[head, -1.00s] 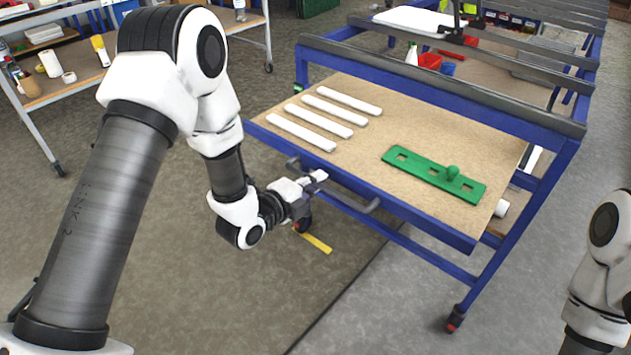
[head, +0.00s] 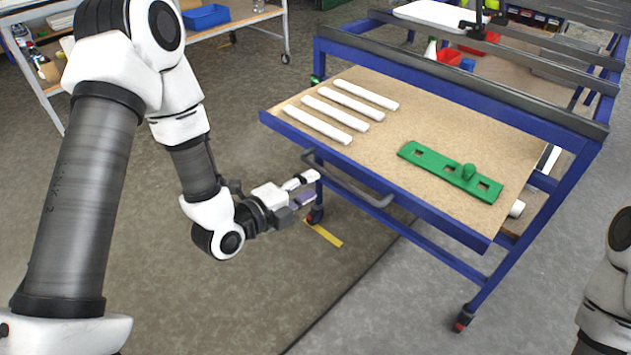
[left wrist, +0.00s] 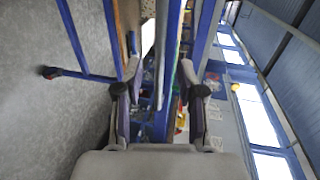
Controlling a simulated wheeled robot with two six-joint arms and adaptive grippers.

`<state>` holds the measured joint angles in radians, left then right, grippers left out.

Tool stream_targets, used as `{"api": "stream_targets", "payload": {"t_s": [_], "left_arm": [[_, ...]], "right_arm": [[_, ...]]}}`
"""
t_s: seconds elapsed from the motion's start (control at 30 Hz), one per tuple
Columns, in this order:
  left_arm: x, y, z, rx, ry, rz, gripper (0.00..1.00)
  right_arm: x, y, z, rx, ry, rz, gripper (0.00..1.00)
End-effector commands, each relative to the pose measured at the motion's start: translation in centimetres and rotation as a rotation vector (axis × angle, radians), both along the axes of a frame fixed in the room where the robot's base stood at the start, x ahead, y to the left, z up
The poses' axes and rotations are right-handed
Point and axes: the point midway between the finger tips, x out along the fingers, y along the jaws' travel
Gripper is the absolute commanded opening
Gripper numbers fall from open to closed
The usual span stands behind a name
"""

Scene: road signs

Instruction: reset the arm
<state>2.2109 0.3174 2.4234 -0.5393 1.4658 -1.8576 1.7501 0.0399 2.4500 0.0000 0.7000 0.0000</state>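My left gripper (head: 307,188) is in front of the blue cart's near edge, beside its grey handle bar and below the level of the top. In the left wrist view the fingers of the left gripper (left wrist: 160,100) stand wide apart, with nothing between them but the background. My right arm shows only in part at the right edge of the head view, and its gripper is out of the picture.
Shelves stand at the upper left. The floor (head: 390,310) in front is clear.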

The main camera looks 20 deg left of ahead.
Motion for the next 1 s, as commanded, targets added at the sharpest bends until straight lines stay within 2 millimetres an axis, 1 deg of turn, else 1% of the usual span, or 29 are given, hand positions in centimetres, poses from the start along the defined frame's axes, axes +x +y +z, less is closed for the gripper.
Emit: {"api": "stream_targets", "payload": {"t_s": [0.37, 0.47, 0.5, 0.57, 0.6, 0.67, 0.7, 0.73, 0.77, 0.8, 0.87, 0.9, 0.97, 1.0], "left_arm": [[0.0, 0.0, 0.0, 0.000, 0.004, -0.001, 0.39], [-0.9, -0.5, -0.6, 0.009, 0.053, -0.013, 0.39], [-1.7, -1.0, -1.3, 0.019, 0.092, -0.028, 0.39], [-3.5, -1.8, -2.9, 0.046, 0.180, -0.047, 0.39], [-5.1, -2.1, -4.7, 0.062, 0.273, -0.045, 0.39], [-8.0, -2.1, -7.7, 0.023, 0.459, 0.000, 0.39], [-10.2, -2.0, -9.6, -0.032, 0.601, 0.065, 0.39], [-12.0, -1.8, -11.0, -0.079, 0.708, 0.127, 0.39], [-13.6, -1.5, -12.1, -0.129, 0.807, 0.200, 0.39], [-15.8, -1.1, -13.5, -0.197, 0.926, 0.308, 0.39], [-18.8, -0.4, -14.9, -0.305, 1.082, 0.502, 0.39], [-20.7, 0.2, -15.7, -0.383, 1.166, 0.652, 0.39], [-22.9, 1.0, -16.6, -0.509, 1.254, 0.894, 0.39], [-24.0, 1.5, -17.0, -0.595, 1.284, 1.056, 0.39]], "right_arm": [[0.0, 0.0, 0.2, 0.000, 0.000, 0.000, 0.40], [0.0, 0.0, 1.8, 0.000, 0.001, 0.000, 0.40], [0.0, 0.0, 3.0, 0.000, 0.001, 0.000, 0.40], [0.0, 0.0, 5.0, 0.000, 0.000, 0.000, 0.40], [0.0, 0.0, 6.3, 0.000, 0.000, 0.000, 0.40], [0.0, 0.0, 7.7, 0.000, -0.001, 0.000, 0.40], [0.0, 0.0, 8.4, 0.000, -0.001, 0.000, 0.40], [0.0, 0.0, 8.9, 0.000, -0.001, 0.000, 0.40], [0.0, 0.0, 9.3, 0.000, -0.001, 0.000, 0.40], [0.0, 0.0, 9.7, 0.000, 0.000, 0.000, 0.40], [0.0, 0.0, 10.2, 0.000, 0.000, 0.000, 0.40], [0.0, 0.0, 10.3, 0.000, 0.000, 0.000, 0.40], [0.0, 0.0, 10.1, 0.000, 0.000, 0.000, 0.40], [0.0, 0.0, 10.0, 0.000, 0.000, 0.000, 0.40]]}}
